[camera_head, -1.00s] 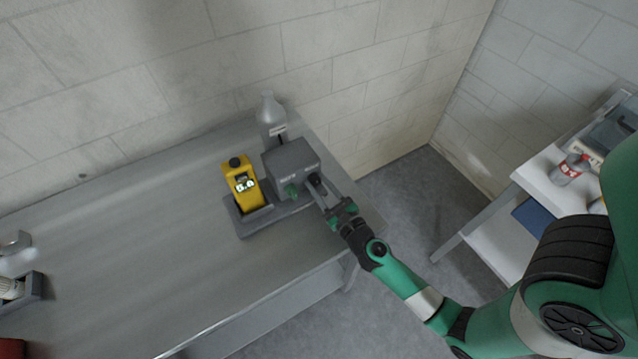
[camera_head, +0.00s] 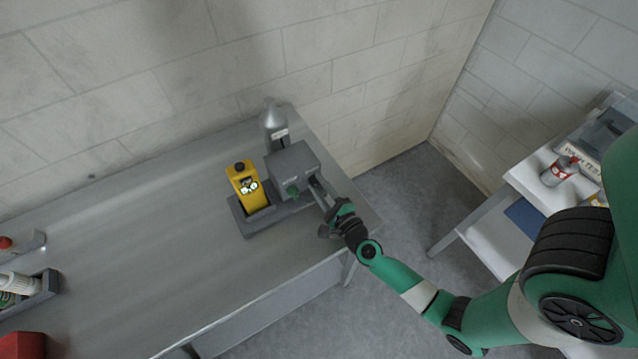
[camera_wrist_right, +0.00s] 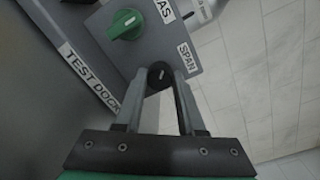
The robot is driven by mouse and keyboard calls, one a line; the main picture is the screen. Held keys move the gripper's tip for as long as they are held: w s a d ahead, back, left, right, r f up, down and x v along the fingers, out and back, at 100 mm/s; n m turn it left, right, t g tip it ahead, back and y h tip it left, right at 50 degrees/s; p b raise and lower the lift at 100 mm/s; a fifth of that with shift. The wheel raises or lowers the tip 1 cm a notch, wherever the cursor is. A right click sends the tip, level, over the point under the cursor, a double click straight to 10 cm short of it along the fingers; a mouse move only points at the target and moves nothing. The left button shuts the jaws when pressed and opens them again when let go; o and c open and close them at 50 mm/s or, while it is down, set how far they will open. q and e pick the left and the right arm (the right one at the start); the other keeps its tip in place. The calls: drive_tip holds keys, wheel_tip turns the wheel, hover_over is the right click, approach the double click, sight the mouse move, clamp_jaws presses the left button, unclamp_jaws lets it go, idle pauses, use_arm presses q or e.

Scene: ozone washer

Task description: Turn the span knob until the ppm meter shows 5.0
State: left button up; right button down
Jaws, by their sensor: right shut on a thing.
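The yellow ppm meter (camera_head: 245,184) stands in a grey dock (camera_head: 259,222) on the table; its lit display is too blurred for me to read surely. Beside it is a grey box (camera_head: 294,168) with a green gas knob (camera_head: 292,191), also in the right wrist view (camera_wrist_right: 126,24). The black span knob (camera_wrist_right: 160,75) sits below the SPAN label (camera_wrist_right: 187,57). My right gripper (camera_wrist_right: 160,82) is shut on the span knob; in the head view the gripper (camera_head: 318,186) reaches the box's front from the right and hides most of the knob. My left gripper is not in view.
A grey gas cylinder (camera_head: 273,118) stands behind the box near the wall. A bottle in a grey tray (camera_head: 40,292) and a red object (camera_head: 22,346) lie at far left. The table's middle is clear. A side table (camera_head: 488,240) stands at right.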

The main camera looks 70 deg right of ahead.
drive_tip(key=shift+n, duration=0.4)
drive_tip(key=c, duration=0.5)
unclamp_jaws()
drive_tip(key=p+v, duration=0.1)
drive_tip(key=v, duration=1)
drive_tip(key=shift+s+a, duration=0.15)
drive_tip(key=shift+s, duration=0.1)
